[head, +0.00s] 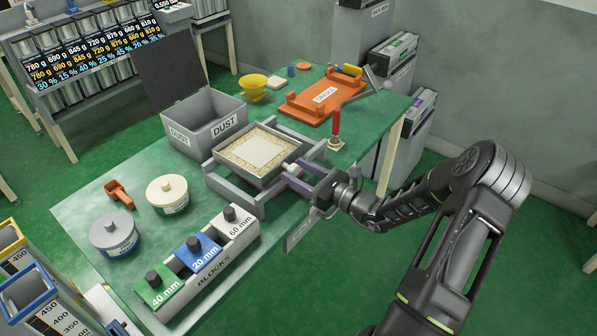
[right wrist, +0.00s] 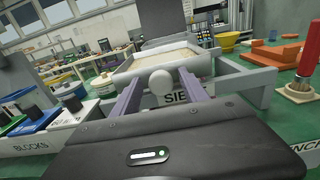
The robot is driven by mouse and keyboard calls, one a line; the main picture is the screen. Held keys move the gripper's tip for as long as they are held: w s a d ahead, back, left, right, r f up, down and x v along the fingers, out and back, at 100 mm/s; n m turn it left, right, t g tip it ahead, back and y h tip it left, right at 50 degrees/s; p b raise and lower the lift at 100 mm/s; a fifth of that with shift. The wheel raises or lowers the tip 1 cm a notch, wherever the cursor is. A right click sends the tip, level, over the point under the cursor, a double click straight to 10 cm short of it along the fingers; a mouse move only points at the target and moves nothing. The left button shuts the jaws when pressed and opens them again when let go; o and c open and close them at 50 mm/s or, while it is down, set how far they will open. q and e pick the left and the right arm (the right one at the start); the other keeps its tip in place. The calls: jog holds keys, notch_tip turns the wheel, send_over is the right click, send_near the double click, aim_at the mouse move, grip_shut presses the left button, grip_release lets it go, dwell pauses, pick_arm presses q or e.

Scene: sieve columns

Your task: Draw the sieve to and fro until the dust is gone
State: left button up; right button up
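The sieve (head: 236,171) is a grey square tray in a grey frame (head: 228,191) on the green table. Tan grainy material lies in it around a pale square patch (head: 262,150). Its label is partly hidden in the right wrist view. A round white knob (right wrist: 161,83) stands at its near side. My right gripper (head: 297,173) has purple fingers either side of the knob. In the right wrist view, gaps show between the knob and both fingers (right wrist: 160,88), so the gripper is open around it. My left gripper is not in view.
A grey DUST box (head: 205,122) with a raised dark lid stands behind the sieve. The BLOCKS rack (head: 208,278), two jars (head: 167,194) and a scoop (head: 119,194) stand left.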

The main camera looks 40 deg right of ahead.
jog(key=b+v, duration=0.1)
jog(key=v, duration=0.6)
jog(key=shift+s, duration=0.4)
jog(key=shift+f, duration=0.1)
